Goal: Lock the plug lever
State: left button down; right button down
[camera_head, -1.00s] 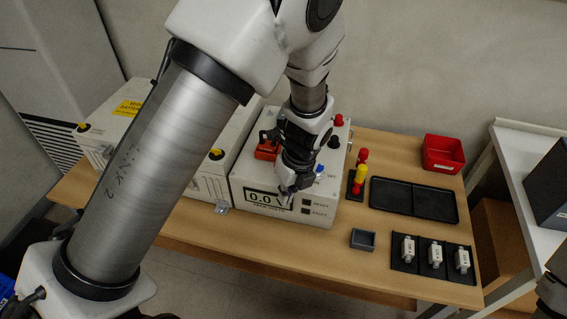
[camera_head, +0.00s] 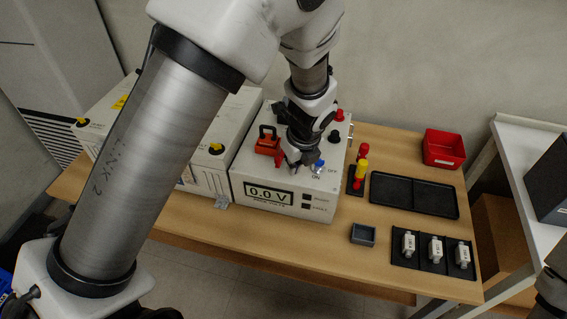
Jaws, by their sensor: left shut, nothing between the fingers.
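My left gripper (camera_head: 299,167) is shut and empty, pointing down over the box top. It is just right of the plug, between the plug and the blue knob (camera_head: 319,166). I cannot tell whether its fingertips touch the plug. My arm and gripper hide part of the box top behind the plug. My right gripper is out of view.
The white box has a display reading 0.0 V (camera_head: 269,196). Red (camera_head: 339,115) and black (camera_head: 333,136) knobs stand at its back right.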

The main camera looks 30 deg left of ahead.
pick_arm(q)
jog(key=w+a+f, duration=0.1)
jog(key=a+f+b, duration=0.1)
jog(key=w+a+f, duration=0.1)
jog(key=a, duration=0.1)
jog(key=shift+w+f, duration=0.2)
jog(key=shift+w, duration=0.1)
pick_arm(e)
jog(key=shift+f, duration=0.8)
pick_arm(q)
jog(key=shift+a, duration=0.1)
